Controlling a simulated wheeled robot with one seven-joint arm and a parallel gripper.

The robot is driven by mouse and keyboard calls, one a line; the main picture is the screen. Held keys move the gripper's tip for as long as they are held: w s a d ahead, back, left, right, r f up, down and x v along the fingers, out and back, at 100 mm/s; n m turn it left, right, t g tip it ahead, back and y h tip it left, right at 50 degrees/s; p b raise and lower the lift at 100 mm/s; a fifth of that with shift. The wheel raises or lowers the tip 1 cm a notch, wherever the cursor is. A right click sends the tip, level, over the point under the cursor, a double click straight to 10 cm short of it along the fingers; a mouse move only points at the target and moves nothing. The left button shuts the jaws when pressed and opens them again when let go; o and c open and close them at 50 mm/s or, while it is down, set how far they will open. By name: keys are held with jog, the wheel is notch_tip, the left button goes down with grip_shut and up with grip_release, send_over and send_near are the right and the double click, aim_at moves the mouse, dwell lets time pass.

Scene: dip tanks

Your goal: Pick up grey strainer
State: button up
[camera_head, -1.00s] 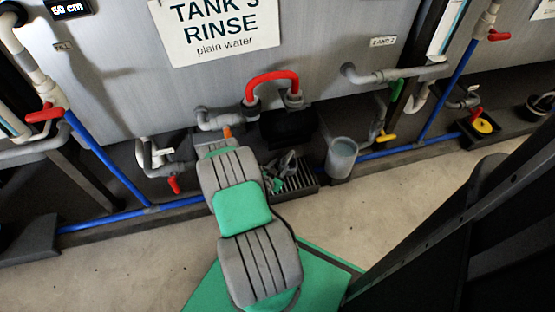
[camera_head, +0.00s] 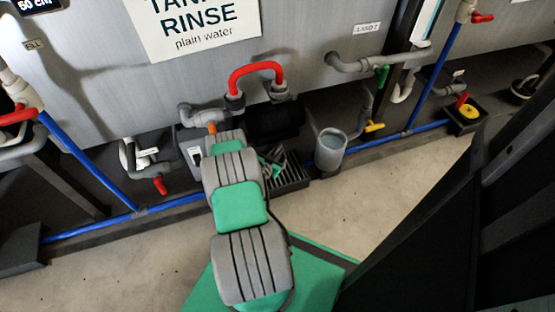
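A grey, cup-shaped vessel (camera_head: 330,150) stands upright at the foot of the tank wall, right of centre. It may be the grey strainer, but no mesh or holes can be made out. Its top is open and shows a paler blue-grey inside. My gripper (camera_head: 274,162) is small and dark, with a green part, left of the vessel and apart from it. It is above or beside a black slotted grate, and my grey and green arm partly hides it. Whether its fingers are open or shut cannot be made out.
The slotted grate (camera_head: 290,174) lies between my gripper and the vessel. A grey pipe (camera_head: 375,63) overhangs above right. A yellow valve handle (camera_head: 374,127) and a blue pipe (camera_head: 395,136) are close by the vessel. The floor (camera_head: 400,180) in front is clear.

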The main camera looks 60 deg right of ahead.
grip_shut()
dwell(0.9)
